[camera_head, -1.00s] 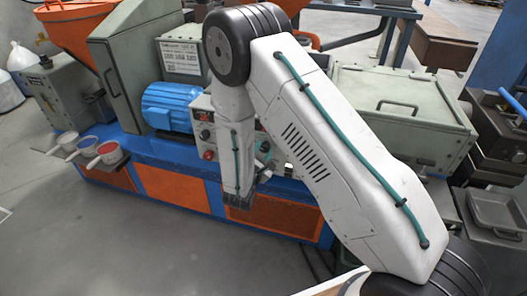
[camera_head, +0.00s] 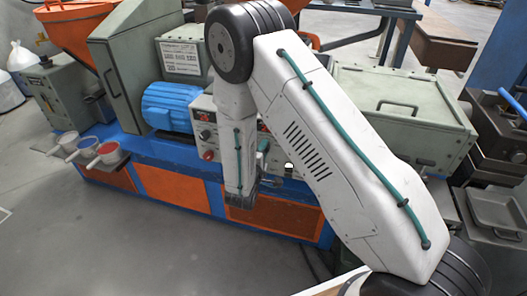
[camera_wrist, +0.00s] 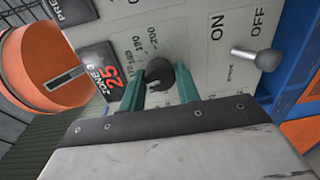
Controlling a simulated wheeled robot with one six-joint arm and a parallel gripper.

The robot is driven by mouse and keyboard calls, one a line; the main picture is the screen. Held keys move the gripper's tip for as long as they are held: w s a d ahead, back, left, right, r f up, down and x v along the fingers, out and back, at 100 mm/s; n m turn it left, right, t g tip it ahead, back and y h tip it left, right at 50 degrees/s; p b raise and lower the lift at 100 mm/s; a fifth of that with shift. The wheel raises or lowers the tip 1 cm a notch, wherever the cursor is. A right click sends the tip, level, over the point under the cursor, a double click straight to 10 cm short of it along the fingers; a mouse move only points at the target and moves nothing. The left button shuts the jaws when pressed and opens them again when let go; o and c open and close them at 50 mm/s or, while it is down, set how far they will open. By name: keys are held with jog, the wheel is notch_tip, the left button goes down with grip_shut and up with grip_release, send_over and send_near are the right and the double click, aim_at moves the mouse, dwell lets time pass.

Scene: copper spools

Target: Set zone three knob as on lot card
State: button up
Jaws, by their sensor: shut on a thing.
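The zone three knob (camera_wrist: 158,72) is a small black dial on the pale panel (camera_wrist: 211,75) in the wrist view. Printed scale numbers, including 190 and 200, stand beside it. A dark display marked ZONE 3 (camera_wrist: 101,76) shows red digits that look like 25. My gripper (camera_wrist: 160,86) has its teal fingers shut on the knob, one on each side. A light mark shows on the knob's near side. The lot card (camera_head: 180,57) is on the machine in the head view, its small text hard to read. My arm hides the knob there.
A metal toggle lever (camera_wrist: 256,60) beside ON and OFF labels is right of the knob. A large orange round part (camera_wrist: 40,72) is at left. In the head view, a blue motor (camera_head: 170,105) and several cups (camera_head: 88,147) are left of my arm.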

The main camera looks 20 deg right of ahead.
jog(key=shift+s+f+m, duration=0.1)
jog(key=shift+s+m, duration=0.05)
jog(key=shift+m, duration=3.55)
jog(key=o, duration=1)
jog(key=v, duration=0.7)
jog(key=shift+s+a, duration=0.15)
jog(key=shift+s, duration=0.25)
